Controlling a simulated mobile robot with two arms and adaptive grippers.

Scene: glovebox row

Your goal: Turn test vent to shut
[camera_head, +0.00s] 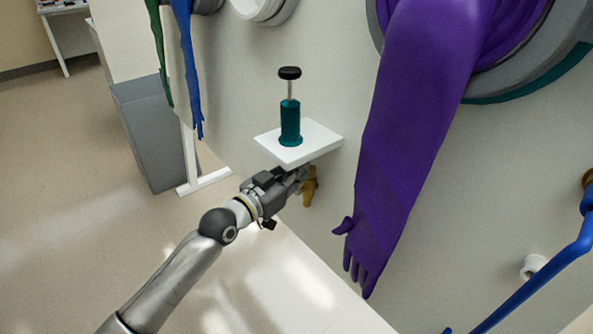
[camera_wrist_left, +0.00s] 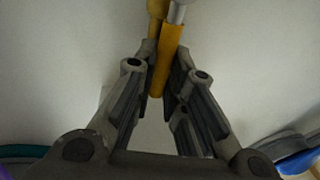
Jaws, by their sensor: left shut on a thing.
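The test vent appears to be the yellow-brass valve (camera_head: 310,190) on the pale panel wall, just below a small white shelf. Its yellow lever (camera_wrist_left: 167,62) runs down between my fingers in the left wrist view, with a grey metal end beside its top. My left gripper (camera_head: 302,176) reaches in from the lower left under the shelf and is shut on this yellow lever. The shelf and the gripper hide part of the valve in the head view. My right gripper is in neither view.
The white shelf (camera_head: 321,139) holds a teal cylinder (camera_head: 290,124) with a black-knobbed plunger, right above my gripper. A long purple glove (camera_head: 405,145) hangs to the right. A blue bar or hose (camera_head: 540,272) crosses the lower right. Open floor (camera_head: 70,180) lies to the left.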

